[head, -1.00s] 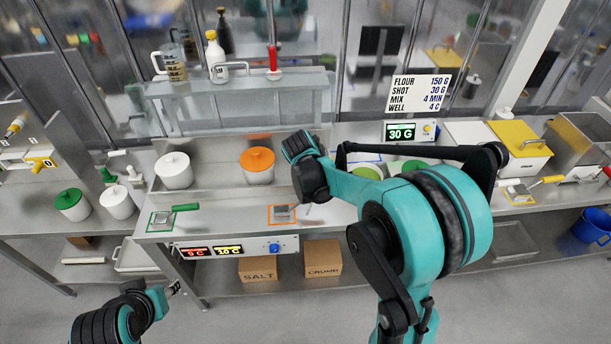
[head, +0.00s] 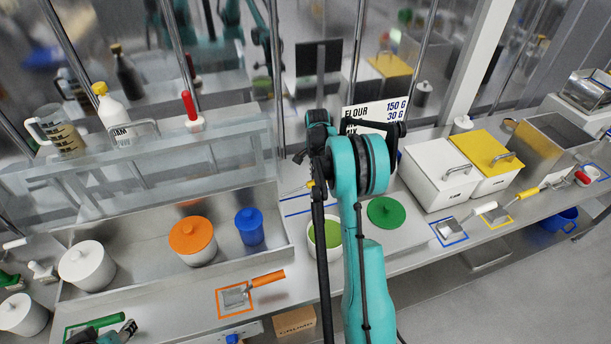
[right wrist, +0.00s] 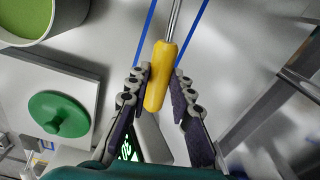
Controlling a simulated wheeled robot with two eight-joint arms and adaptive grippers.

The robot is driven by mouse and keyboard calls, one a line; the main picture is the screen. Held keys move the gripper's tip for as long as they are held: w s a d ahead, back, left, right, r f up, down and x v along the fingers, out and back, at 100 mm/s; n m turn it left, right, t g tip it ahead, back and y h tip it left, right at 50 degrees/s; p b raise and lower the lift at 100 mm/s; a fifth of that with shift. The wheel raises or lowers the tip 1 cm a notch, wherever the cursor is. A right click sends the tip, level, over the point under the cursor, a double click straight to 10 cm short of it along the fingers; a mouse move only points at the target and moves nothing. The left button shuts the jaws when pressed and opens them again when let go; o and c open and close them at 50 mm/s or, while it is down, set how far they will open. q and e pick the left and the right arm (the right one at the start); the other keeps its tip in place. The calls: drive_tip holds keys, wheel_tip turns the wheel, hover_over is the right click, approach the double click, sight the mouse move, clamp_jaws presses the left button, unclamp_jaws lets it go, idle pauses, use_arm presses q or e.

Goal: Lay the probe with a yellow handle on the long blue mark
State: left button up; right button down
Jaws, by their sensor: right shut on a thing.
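The probe has a yellow handle (right wrist: 161,75) and a thin metal rod (right wrist: 174,18). My right gripper (right wrist: 161,84) is shut on the handle, one finger on each side. In the head view the yellow handle (head: 311,184) shows only as a small patch beside my right arm. The long blue mark (right wrist: 146,32) shows as two blue lines, with the rod between them and roughly along them. Part of it shows in the head view (head: 296,213). I cannot tell whether the probe touches the surface. My left gripper (head: 128,329) is at the lower left, its jaws unclear.
A pot with green contents (head: 331,234) and a green lid (head: 386,212) are close to my right arm. A blue canister (head: 249,227) and an orange-lidded pot (head: 193,238) stand in the tray to the left. White (head: 440,180) and yellow-lidded (head: 488,165) bins stand right.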

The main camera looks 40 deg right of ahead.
drive_tip(key=shift+w+d+f, duration=0.15)
drive_tip(key=shift+d, duration=0.3)
drive_tip(key=shift+w+f, duration=0.1)
drive_tip(key=shift+f, duration=0.2)
drive_tip(key=shift+f+b, duration=0.45)
drive_tip(key=shift+f, duration=0.05)
use_arm(q)
drive_tip(key=shift+w+d+f+b, duration=0.1)
drive_tip(key=shift+w+f+b, duration=0.05)
drive_tip(key=shift+f+b, duration=0.75)
drive_tip(key=shift+w+f+b, duration=0.15)
drive_tip(key=shift+f+b, duration=0.5)
drive_tip(key=shift+f, duration=0.45)
use_arm(e)
drive_tip(key=shift+f, duration=3.3)
drive_tip(key=shift+c, duration=2.3)
unclamp_jaws()
